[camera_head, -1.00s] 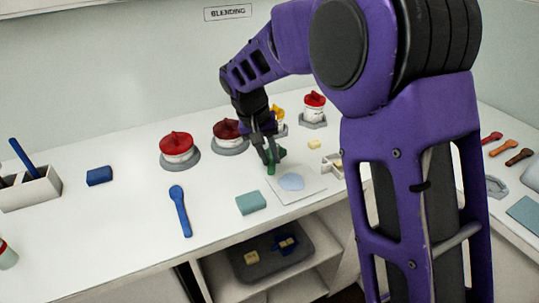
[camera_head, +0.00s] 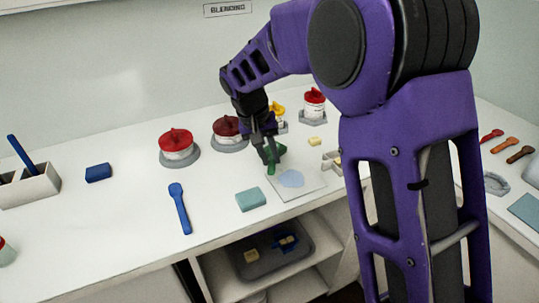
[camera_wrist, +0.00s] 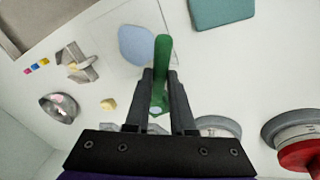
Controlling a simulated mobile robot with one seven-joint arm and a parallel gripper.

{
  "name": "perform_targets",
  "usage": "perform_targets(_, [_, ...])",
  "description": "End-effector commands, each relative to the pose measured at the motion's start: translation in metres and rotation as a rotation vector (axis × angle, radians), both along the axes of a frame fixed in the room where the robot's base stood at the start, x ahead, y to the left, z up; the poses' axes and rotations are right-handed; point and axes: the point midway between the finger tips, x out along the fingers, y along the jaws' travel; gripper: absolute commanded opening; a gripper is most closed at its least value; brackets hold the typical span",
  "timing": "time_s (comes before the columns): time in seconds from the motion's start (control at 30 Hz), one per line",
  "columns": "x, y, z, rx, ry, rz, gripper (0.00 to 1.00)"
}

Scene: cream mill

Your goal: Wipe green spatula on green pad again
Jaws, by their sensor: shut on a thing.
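The green spatula (camera_head: 271,168) is held in my gripper (camera_head: 268,152), just above or at the back left edge of a pale square sheet. In the wrist view the spatula (camera_wrist: 163,62) stands between the two dark fingers of my gripper (camera_wrist: 160,80), which are shut on it. The pad (camera_wrist: 222,10) is at the top of the wrist view.
A light-blue patch (camera_head: 291,178) lies on the pale sheet (camera_head: 312,187). A blue spatula (camera_head: 180,208) and a blue block (camera_head: 98,172) lie to the left. Red-lidded jars (camera_head: 176,145) stand behind. An open shelf holds a grey tray (camera_head: 262,275).

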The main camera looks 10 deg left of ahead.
Motion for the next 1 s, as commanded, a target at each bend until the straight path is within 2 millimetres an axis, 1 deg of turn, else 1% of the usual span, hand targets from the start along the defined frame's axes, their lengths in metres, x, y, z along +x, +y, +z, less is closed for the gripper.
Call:
perform_targets(0.47, [-0.001, 0.0, -0.002, 0.0, 0.001, 0.0, 0.0])
perform_targets(0.83, [-0.015, -0.001, -0.001, -0.001, 0.002, 0.001, 0.0])
perform_targets(1.0, [-0.015, -0.001, 0.0, 0.0, 0.002, 0.0, 0.0])
